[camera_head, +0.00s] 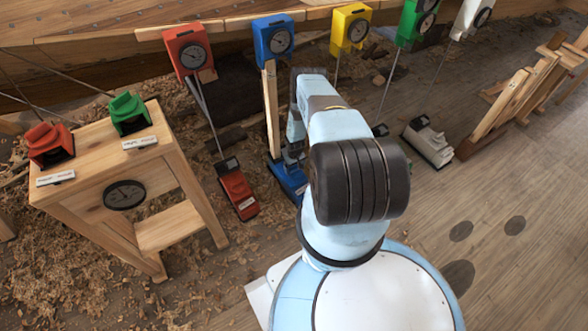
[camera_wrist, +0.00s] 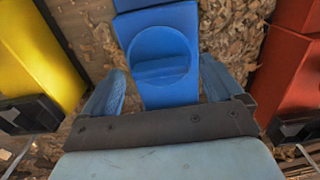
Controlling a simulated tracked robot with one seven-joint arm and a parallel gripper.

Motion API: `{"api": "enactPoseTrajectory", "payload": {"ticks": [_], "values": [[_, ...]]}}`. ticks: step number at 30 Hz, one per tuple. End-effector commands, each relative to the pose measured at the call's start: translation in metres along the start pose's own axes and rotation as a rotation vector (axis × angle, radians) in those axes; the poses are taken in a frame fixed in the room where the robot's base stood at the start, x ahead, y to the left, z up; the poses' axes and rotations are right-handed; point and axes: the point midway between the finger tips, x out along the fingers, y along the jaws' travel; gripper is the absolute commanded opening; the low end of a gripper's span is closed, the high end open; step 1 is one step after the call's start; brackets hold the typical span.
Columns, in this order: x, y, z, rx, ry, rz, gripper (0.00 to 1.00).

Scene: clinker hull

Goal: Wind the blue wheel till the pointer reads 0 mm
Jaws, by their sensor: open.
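In the wrist view the blue wheel (camera_wrist: 160,68), a round blue knob with a raised grip bar across it, sits on a blue block. My gripper (camera_wrist: 163,86) is open, one finger on each side of the wheel, with visible gaps. In the head view the blue dial gauge (camera_head: 273,38) hangs on the hull plank; its pointer is too small to read. Below it the blue floor unit (camera_head: 288,182) is partly hidden by my arm. My gripper is mostly hidden there too.
A red gauge (camera_head: 188,52) and red floor unit (camera_head: 239,194) stand left of the blue ones. Yellow (camera_head: 350,28), green (camera_head: 417,20) and white (camera_head: 472,17) gauges hang to the right. A wooden stand (camera_head: 95,170) is at left. A wooden post (camera_head: 270,108) rises beside the blue unit.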

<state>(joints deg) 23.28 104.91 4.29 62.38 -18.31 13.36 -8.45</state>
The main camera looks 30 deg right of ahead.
Motion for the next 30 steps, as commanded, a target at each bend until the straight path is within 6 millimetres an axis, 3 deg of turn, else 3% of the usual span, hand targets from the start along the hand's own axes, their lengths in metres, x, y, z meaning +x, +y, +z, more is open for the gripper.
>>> {"api": "enactPoseTrajectory", "payload": {"ticks": [14,30], "values": [[0.0087,-0.0008,-0.0004,-0.001,0.001,0.000,0.94],[0.0085,-0.0011,-0.0006,-0.002,0.001,0.000,0.43]]}}
